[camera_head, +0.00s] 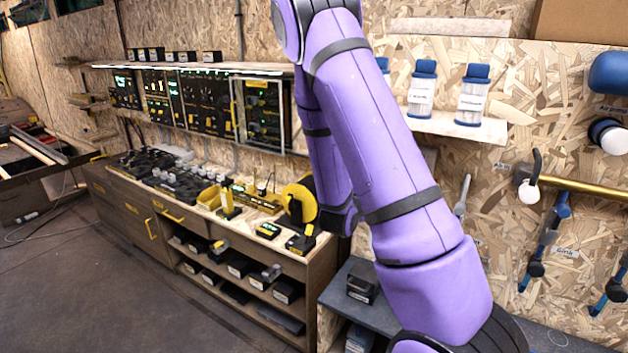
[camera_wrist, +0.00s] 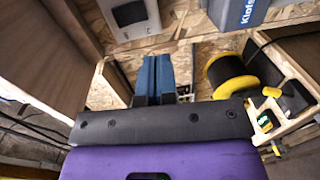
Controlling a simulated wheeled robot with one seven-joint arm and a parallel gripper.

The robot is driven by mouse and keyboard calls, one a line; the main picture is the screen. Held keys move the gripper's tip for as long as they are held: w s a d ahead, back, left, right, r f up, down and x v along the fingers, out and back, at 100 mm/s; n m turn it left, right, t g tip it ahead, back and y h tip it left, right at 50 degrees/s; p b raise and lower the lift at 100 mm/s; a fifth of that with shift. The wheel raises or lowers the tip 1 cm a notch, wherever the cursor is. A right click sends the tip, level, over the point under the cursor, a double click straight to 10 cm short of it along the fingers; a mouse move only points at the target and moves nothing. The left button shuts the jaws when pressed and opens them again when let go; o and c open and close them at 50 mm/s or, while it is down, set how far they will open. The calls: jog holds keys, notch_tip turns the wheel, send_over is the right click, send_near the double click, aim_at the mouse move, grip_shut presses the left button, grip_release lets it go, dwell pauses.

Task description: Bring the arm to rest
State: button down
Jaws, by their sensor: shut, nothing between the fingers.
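My purple arm (camera_head: 385,150) rises from the bottom right of the head view, bends at the top edge, and a further part comes down behind it over the workbench. My gripper is not clearly visible in the head view. In the wrist view my gripper (camera_wrist: 156,62) shows as two blue fingers side by side, shut, with nothing held between them. The dark wrist edge and purple wrist housing fill the bottom of that view.
A long wooden workbench (camera_head: 273,241) with tools runs along the wall. A shelf with white-and-blue canisters (camera_head: 472,97) is right of my arm. A yellow-and-black reel (camera_wrist: 228,76) is right of the fingers. The floor (camera_head: 100,290) at left is mostly clear.

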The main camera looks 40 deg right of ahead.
jog(key=w+a+r+m+t+y, duration=0.35)
jog(key=a+r+y, duration=0.25)
jog(key=a+y, duration=0.25)
jog(key=s+a+r+y, duration=0.3)
jog(key=a+r+y, duration=0.4)
jog(key=a, duration=0.5)
jog(key=s+a+r+g, duration=0.1)
jog(key=s+a+r, duration=0.1)
jog(key=s, duration=0.5)
jog(key=s+a+r+g, duration=0.2)
jog(key=s+a+r, duration=0.1)
jog(key=s, duration=0.5)
jog(key=s+a+r+g, duration=0.1)
jog(key=s+a+r, duration=0.1)
jog(key=s+r, duration=0.2)
jog(key=s+m, duration=0.1)
jog(key=s, duration=0.2)
jog(key=shift+s+a+g, duration=0.15)
jog(key=shift+g, duration=0.2)
